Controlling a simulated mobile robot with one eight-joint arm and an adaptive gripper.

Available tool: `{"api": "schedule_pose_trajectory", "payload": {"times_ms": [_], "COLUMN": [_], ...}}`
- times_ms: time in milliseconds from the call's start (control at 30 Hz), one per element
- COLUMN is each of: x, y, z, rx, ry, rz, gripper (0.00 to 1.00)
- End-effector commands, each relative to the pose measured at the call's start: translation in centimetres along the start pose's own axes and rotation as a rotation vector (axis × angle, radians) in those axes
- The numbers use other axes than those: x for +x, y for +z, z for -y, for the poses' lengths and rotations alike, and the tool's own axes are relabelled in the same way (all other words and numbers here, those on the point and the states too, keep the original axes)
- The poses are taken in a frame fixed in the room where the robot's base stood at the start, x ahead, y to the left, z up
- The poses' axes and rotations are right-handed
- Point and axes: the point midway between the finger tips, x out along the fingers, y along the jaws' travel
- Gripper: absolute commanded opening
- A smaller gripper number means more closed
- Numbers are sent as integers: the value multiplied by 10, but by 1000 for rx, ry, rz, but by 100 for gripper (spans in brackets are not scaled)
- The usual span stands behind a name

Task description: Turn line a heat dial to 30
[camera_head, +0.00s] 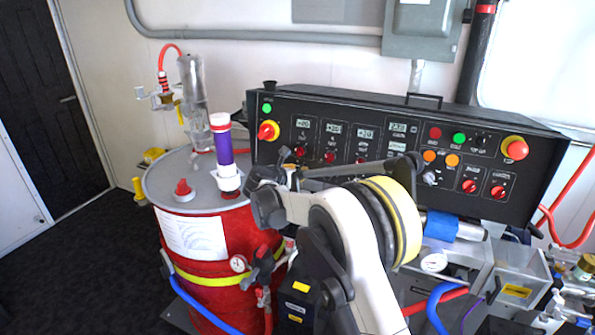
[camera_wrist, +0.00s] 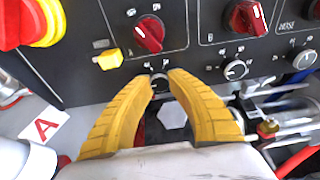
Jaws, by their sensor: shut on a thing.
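My gripper (camera_wrist: 160,78) has its two yellow fingers shut on a small round dial (camera_wrist: 160,86) low on the black control panel. The dial sits below a red knob (camera_wrist: 149,34), with small scale marks above it. The fingertips hide its sides, and I cannot read its pointer or setting. In the head view, my arm covers the lower left of the panel (camera_head: 350,100), hiding the gripped dial. Small lit displays (camera_head: 303,124) show above the red knobs, too small to read surely.
A red-and-yellow switch (camera_wrist: 32,20) is left of the gripper; a grey dial (camera_wrist: 236,70) and another red knob (camera_wrist: 245,17) are to its right. A red drum (camera_head: 205,250) stands left of the panel. Pipes crowd the lower right.

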Motion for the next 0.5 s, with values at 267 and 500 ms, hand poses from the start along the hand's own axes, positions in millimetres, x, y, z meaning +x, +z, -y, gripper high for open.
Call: {"api": "schedule_pose_trajectory", "payload": {"times_ms": [267,500], "x": [0,0], "y": [0,0], "z": [0,0], "rx": [-8,-7], "ry": [-2,-2], "rz": [0,-1], "gripper": [0,42]}}
